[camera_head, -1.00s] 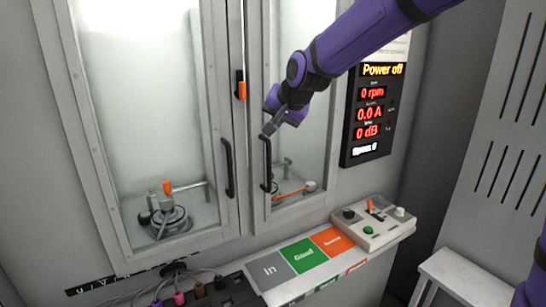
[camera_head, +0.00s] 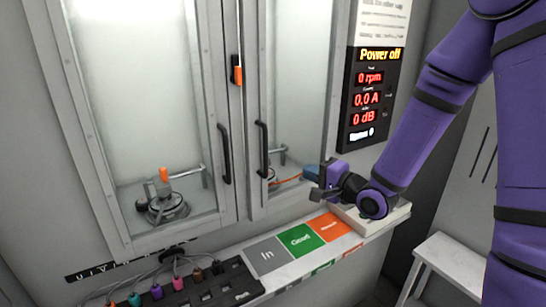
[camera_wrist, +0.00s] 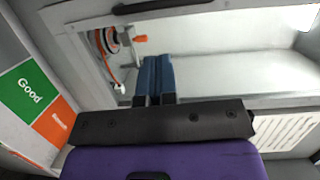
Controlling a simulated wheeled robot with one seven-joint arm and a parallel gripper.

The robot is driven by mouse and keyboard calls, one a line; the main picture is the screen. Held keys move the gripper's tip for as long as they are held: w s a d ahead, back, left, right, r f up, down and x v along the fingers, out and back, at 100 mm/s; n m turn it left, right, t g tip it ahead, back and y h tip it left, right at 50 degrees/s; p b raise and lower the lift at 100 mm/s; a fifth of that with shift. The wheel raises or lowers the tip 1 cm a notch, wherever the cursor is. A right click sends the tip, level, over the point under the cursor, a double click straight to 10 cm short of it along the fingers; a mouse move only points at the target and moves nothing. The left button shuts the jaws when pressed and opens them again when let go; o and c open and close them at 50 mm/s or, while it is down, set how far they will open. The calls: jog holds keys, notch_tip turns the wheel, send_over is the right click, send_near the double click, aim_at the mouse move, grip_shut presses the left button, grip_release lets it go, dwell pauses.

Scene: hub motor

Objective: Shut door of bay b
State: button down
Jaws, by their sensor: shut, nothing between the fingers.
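Two glazed cabinet doors stand side by side in the head view, each with a black upright handle. I see no bay letter that I can read on either. The left door (camera_head: 229,215) looks closed. The right door (camera_head: 254,205) stands close to the frame; I cannot tell if it is fully shut. Its handle (camera_head: 262,150) is on its left edge. My gripper (camera_head: 312,173) is in front of the right door's lower right part, apart from the handle. In the wrist view its blue fingers (camera_wrist: 158,65) are together and empty, facing the glass. A dark handle (camera_wrist: 165,6) crosses the top there.
An orange latch (camera_head: 237,72) sits between the doors. Below is a shelf with grey, green (camera_head: 302,238) and orange areas and a control box, partly hidden by my arm. A black rack (camera_head: 215,285) holds coloured plugs. A display (camera_head: 369,100) reads "Power off". A white stool (camera_head: 445,255) stands right.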

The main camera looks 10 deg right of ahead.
send_near(267, 152)
jog(key=x, duration=0.7)
jog(key=shift+w+a+f, duration=0.15)
jog(key=shift+w+f, duration=0.1)
jog(key=shift+f, duration=0.05)
jog(key=x, duration=0.3)
jog(key=shift+w+r, duration=0.1)
jog(key=shift+r, duration=0.2)
jog(key=shift+a, duration=0.1)
